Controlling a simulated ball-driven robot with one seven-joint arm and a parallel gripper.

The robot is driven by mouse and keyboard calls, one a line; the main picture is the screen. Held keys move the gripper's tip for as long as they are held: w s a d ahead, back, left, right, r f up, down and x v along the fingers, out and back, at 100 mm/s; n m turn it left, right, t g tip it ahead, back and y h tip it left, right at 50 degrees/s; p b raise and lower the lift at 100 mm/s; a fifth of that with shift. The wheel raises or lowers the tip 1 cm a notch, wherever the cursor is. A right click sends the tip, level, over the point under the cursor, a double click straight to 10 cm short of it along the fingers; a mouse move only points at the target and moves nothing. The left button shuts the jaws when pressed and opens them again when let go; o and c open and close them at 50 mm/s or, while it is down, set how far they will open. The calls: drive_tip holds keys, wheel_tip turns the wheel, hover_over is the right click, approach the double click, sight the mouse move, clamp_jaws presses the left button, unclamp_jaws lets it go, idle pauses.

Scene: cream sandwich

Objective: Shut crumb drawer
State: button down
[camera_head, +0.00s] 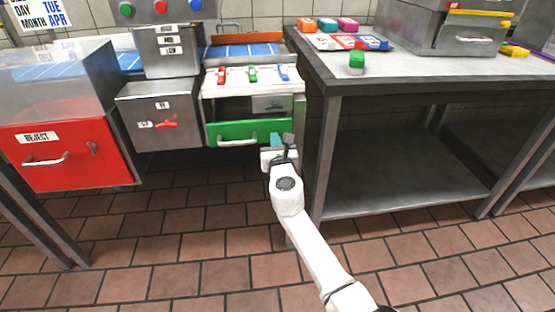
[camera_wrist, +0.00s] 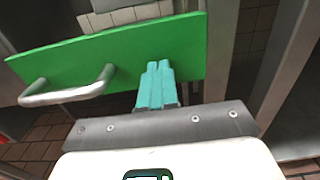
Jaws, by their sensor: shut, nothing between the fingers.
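The crumb drawer appears to be the one with the green front (camera_head: 248,132) and a silver bar handle, low under the white panel with colored switches. It looks pulled out, with an opening showing above its front. The green front (camera_wrist: 125,50) fills the upper part of the wrist view, with its handle (camera_wrist: 70,90) at left. My gripper (camera_head: 276,140) is at the right end of the front. Its teal fingers (camera_wrist: 158,68) are together and empty, pointing at the face right of the handle. I cannot tell whether they touch it.
A metal table (camera_head: 400,75) with a lower shelf stands close on the right, its leg (camera_head: 328,155) near my arm. A red reject bin (camera_head: 65,155) and a grey metal box (camera_head: 160,115) are at left. The tiled floor in front is clear.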

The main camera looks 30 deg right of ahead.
drive_tip(key=x, duration=0.2)
drive_tip(key=shift+w+d+r+b, duration=0.1)
drive_tip(key=shift+w+r+b, duration=0.15)
drive_tip(key=shift+w+b, duration=0.15)
